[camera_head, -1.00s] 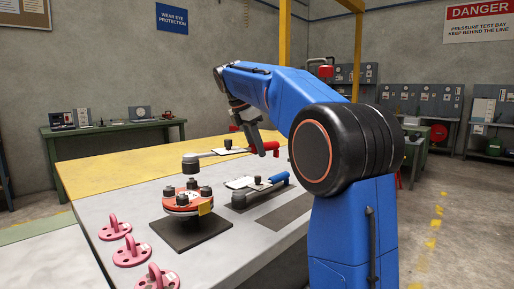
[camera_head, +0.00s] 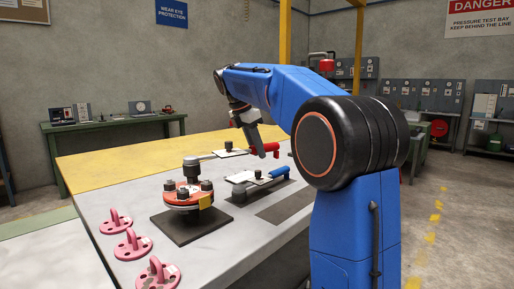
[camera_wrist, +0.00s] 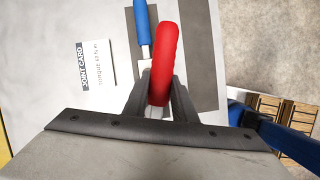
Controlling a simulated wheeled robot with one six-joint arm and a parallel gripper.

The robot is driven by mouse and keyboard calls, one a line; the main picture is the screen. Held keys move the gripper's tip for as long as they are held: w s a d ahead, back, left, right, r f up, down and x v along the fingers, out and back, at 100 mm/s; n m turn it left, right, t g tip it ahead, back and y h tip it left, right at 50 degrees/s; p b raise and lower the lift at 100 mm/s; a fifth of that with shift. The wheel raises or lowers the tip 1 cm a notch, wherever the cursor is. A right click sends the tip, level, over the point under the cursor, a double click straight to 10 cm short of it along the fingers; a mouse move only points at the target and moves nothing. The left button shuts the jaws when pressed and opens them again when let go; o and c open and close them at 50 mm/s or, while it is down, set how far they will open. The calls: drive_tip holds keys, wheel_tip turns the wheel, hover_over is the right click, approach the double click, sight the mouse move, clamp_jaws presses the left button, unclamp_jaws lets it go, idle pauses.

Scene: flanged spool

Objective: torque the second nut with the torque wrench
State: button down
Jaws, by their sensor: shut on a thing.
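My gripper (camera_head: 259,147) is shut on the red handle (camera_head: 270,149) of a torque wrench. In the wrist view the two fingers (camera_wrist: 158,105) close around the red handle (camera_wrist: 164,60). Other dark nuts (camera_head: 207,185) show on the flange. The spool stands on a dark square mat (camera_head: 206,229), with a yellow tag (camera_head: 206,202) at its side.
A blue-handled wrench (camera_head: 279,172) lies on the grey table beside the spool, near a white joint card (camera_head: 240,177), also in the wrist view (camera_wrist: 100,65). Several pink lifting eyes (camera_head: 133,244) line the front left edge. A dark strip (camera_head: 284,207) lies at right.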

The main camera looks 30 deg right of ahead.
drive_tip(key=shift+f, duration=1.1)
drive_tip(key=shift+s, duration=0.1)
drive_tip(key=shift+s+a+m+g, duration=0.15)
drive_tip(key=shift+s+m, duration=0.45)
drive_tip(key=shift+s, duration=0.6)
drive_tip(key=shift+s+m+g, duration=0.25)
drive_tip(key=shift+s+m, duration=0.35)
drive_tip(key=shift+s, duration=0.55)
drive_tip(key=shift+s+a+m+g, duration=0.2)
drive_tip(key=shift+s+m, duration=0.2)
drive_tip(key=shift+s, duration=0.4)
drive_tip(key=shift+s+a+m+g, duration=0.2)
drive_tip(key=shift+s+m, duration=0.2)
drive_tip(key=shift+s, duration=0.35)
drive_tip(key=shift+s+a+m+g, duration=0.15)
drive_tip(key=shift+s+m, duration=0.25)
drive_tip(key=shift+s, duration=0.4)
drive_tip(key=shift+a, duration=0.1)
